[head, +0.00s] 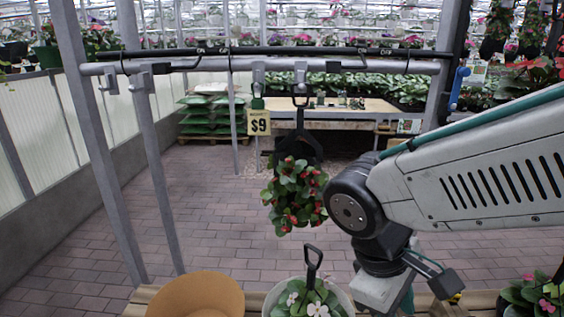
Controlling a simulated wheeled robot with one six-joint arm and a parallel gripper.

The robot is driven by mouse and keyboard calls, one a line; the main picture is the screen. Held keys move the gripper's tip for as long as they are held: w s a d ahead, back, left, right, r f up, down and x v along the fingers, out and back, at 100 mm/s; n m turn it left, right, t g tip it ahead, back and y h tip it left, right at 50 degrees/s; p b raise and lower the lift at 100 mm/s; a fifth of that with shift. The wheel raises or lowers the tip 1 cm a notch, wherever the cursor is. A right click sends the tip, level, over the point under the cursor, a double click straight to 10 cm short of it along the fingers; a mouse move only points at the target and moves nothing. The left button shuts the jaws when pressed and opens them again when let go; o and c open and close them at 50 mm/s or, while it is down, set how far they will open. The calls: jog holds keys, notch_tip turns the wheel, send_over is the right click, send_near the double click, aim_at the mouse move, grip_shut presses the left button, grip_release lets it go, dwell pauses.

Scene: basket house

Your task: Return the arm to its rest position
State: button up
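My arm (475,160) reaches in from the right, bends at a dark round joint, and its forearm points down to the bottom edge. The fingers of my gripper are not visible; the lower end of the arm is cut off by the frame. A hanging plant (292,190) with red flowers and green leaves hangs by a black hanger (300,125) from the rail (345,67).
A white pot (343,297) with white flowers and a black hook stands beside an orange-brown bowl (197,297) on a wooden surface at the front. Another plant (535,292) is at the lower right. Grey posts (97,165) stand left. A $9 sign (259,122) hangs from the rail. The brick floor beyond is clear.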

jog(key=s+d+r+m+t+y, duration=0.2)
jog(key=s+d+r+m+y, duration=0.1)
jog(key=d+m, duration=0.5)
notch_tip(320, 180, up, 3)
jog(key=shift+s+d+f+m+y, duration=0.1)
jog(key=shift+s+d+m+y, duration=0.3)
jog(key=shift+d+y, duration=0.15)
